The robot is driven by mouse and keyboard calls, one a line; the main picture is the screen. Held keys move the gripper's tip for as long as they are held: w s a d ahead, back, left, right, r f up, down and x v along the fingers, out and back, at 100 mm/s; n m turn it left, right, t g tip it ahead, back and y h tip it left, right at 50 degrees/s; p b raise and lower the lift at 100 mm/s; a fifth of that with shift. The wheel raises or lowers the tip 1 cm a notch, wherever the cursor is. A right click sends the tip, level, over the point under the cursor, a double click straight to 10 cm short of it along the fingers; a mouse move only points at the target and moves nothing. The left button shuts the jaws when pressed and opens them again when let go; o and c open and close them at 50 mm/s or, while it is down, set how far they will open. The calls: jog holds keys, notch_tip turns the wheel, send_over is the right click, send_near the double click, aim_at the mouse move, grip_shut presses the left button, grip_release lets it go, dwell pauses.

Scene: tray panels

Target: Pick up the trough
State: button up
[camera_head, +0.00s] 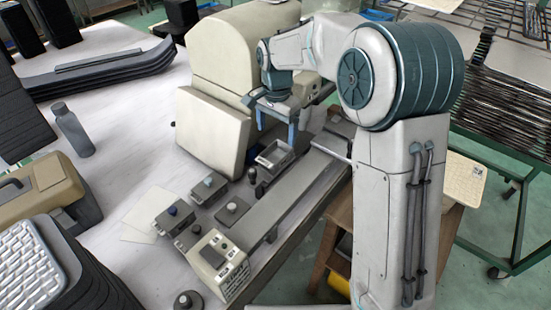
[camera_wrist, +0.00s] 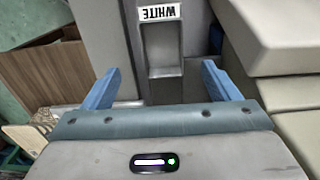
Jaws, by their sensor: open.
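The trough (camera_head: 274,154) is a small grey open container with a pale rim, at the end of the long grey rail by the cream machine. In the wrist view I take it to be the grey recessed shape (camera_wrist: 165,72) with a white label reading "WHITE", seen upside down. My gripper (camera_head: 275,125) is above it, pointing down, with its blue fingers apart. In the wrist view the fingers of my gripper (camera_wrist: 160,70) are spread to either side of the recess, with nothing held between them. I cannot tell the exact height gap.
The cream machine (camera_head: 215,60) stands close behind and left of the trough. A black-knobbed lever (camera_head: 252,175) stands just left of it. Small grey boxes (camera_head: 208,188) and a control box (camera_head: 217,258) lie nearer. A wooden stand (camera_head: 338,225) is at right.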

send_over(274, 162)
jog(key=f, duration=0.4)
jog(key=shift+w+d+f, duration=0.15)
jog(key=shift+d+f, duration=0.05)
jog(key=shift+d, duration=0.1)
jog(key=shift+s+a+f+p, duration=0.1)
jog(key=shift+f+p, duration=0.1)
jog(key=shift+f, duration=0.65)
jog(key=shift+s+a+f+p, duration=0.1)
jog(key=shift+a+f+p, duration=0.05)
jog(key=shift+f, duration=0.75)
jog(key=shift+a+f+p, duration=0.1)
jog(key=shift+f+p, duration=0.1)
jog(key=shift+f, duration=0.65)
jog(key=c, duration=1.2)
